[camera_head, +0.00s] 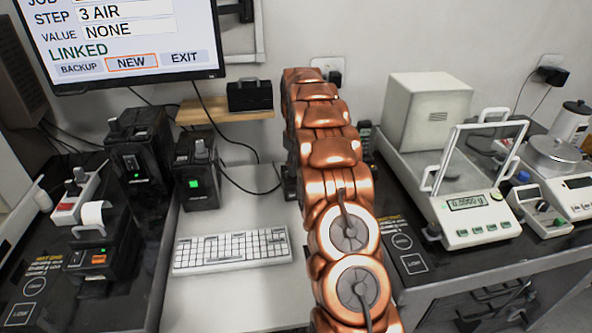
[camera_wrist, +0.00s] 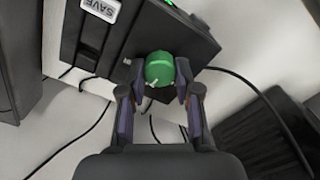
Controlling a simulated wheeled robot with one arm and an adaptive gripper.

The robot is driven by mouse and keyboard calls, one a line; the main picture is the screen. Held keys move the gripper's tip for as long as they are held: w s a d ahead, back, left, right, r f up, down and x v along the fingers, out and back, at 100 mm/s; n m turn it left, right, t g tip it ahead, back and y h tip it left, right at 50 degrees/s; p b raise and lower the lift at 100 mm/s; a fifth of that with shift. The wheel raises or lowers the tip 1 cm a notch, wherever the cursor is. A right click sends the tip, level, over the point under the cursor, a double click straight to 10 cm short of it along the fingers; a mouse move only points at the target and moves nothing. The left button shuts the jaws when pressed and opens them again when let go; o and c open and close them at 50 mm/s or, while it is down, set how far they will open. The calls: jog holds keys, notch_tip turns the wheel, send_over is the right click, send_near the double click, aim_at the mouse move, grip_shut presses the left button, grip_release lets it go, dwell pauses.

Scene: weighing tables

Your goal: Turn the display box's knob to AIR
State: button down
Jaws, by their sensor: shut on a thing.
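In the wrist view a green knob (camera_wrist: 159,66) with a white pointer mark stands out from the edge of a dark box (camera_wrist: 178,38). My gripper (camera_wrist: 157,80) has a finger on each side of the knob and is shut on it. The white mark faces the lower left of the picture. No AIR marking on the box is readable. In the head view my arm hides the gripper and the knob. The monitor (camera_head: 120,45) there reads STEP 3 AIR, VALUE NONE and LINKED, with NEW outlined in orange.
In the head view, a keyboard (camera_head: 232,250) and black boxes with knobs (camera_head: 139,155) are left of my arm. A balance (camera_head: 475,205) with a glass shield stands right.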

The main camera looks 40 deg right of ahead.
jog(key=m+b, duration=0.1)
jog(key=m, duration=0.4)
jog(key=shift+w+m+b, duration=0.1)
jog(key=shift+m+b, duration=0.2)
jog(key=m+b, duration=0.1)
jog(key=m, duration=0.4)
jog(key=shift+d+r, duration=0.1)
jog(key=shift+m, duration=0.3)
jog(key=c, duration=0.8)
grip_release()
jog(key=shift+r, duration=0.1)
notch_tip(320, 180, up, 6)
jog(key=shift+r, duration=0.55)
